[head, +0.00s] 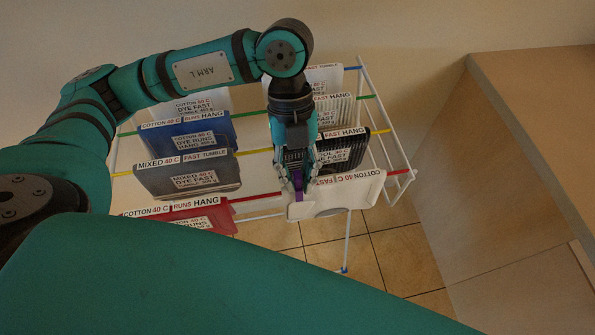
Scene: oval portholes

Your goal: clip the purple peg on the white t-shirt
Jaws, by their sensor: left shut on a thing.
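My left gripper (298,182) points down over the front right part of the drying rack. It is shut on the purple peg (299,196), which shows as a small purple patch between the fingertips. The peg is at the left part of the top edge of a white garment (350,196) hanging on the red front line. I cannot tell whether the peg grips the cloth. Other pale garments hang further back, one at the back left (215,101). My right gripper is not in view.
The rack's lines also hold a blue garment (190,135), a grey one (190,178), a red one (215,220) and a black one (345,155), all labelled. A wooden cabinet (540,130) stands to the right. Tiled floor (390,255) shows below.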

